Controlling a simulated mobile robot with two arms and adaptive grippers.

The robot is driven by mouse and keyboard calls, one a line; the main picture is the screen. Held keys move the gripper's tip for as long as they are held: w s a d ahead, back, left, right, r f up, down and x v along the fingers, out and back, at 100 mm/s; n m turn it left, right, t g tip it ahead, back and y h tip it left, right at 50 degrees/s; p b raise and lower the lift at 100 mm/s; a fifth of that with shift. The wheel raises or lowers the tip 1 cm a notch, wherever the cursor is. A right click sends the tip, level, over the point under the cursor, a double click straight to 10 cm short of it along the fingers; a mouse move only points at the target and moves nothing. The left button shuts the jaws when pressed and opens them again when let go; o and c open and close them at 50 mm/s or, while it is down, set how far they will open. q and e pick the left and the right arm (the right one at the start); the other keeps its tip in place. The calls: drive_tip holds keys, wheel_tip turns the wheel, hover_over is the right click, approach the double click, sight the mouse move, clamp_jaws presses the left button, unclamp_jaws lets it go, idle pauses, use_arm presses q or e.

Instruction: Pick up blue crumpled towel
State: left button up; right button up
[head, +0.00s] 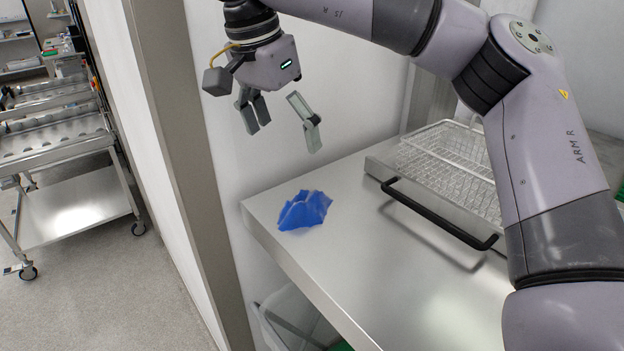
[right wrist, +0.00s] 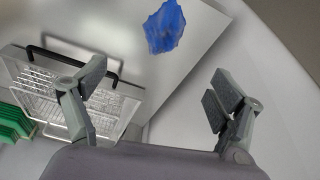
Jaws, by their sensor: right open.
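The blue crumpled towel (head: 304,210) lies on the steel table (head: 400,290) near its left end. In the right wrist view the towel (right wrist: 164,27) shows at the top, beyond and between the fingertips. My right gripper (head: 284,128) is open and empty above the table's back left part, higher than the towel and apart from it. In the right wrist view its two fingers (right wrist: 152,92) are spread wide. My left gripper does not show.
A wire basket (head: 450,160) on a tray with a black handle (head: 435,215) stands on the table to the right of the towel. A wall is close behind the table. A steel cart (head: 70,200) stands at the far left. Bare table surrounds the towel.

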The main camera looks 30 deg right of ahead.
drive_tip(key=w+d+f, duration=0.1)
approach(302, 199)
drive_tip(key=shift+s+f, duration=0.5)
drive_tip(key=shift+f, duration=0.1)
drive_tip(key=f, duration=0.1)
drive_tip(key=w+d+f, duration=0.1)
drive_tip(key=shift+d+f, duration=0.25)
drive_tip(key=shift+f, duration=0.1)
drive_tip(key=shift+f+p, duration=0.45)
drive_tip(key=shift+f, duration=0.3)
drive_tip(key=x, duration=0.1)
drive_tip(key=p+x, duration=0.1)
drive_tip(key=x, duration=0.1)
drive_tip(key=p+x, duration=0.1)
drive_tip(key=shift+w+f, duration=0.25)
drive_tip(key=shift+w, duration=0.05)
drive_tip(key=shift+d+f, duration=0.1)
drive_tip(key=shift+f, duration=0.05)
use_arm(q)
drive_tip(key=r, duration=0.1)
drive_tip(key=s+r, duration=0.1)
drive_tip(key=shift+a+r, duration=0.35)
use_arm(e)
drive_tip(key=shift+s, duration=0.1)
drive_tip(key=shift+c, duration=0.6)
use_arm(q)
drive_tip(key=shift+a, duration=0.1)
use_arm(e)
drive_tip(key=c, duration=1.2)
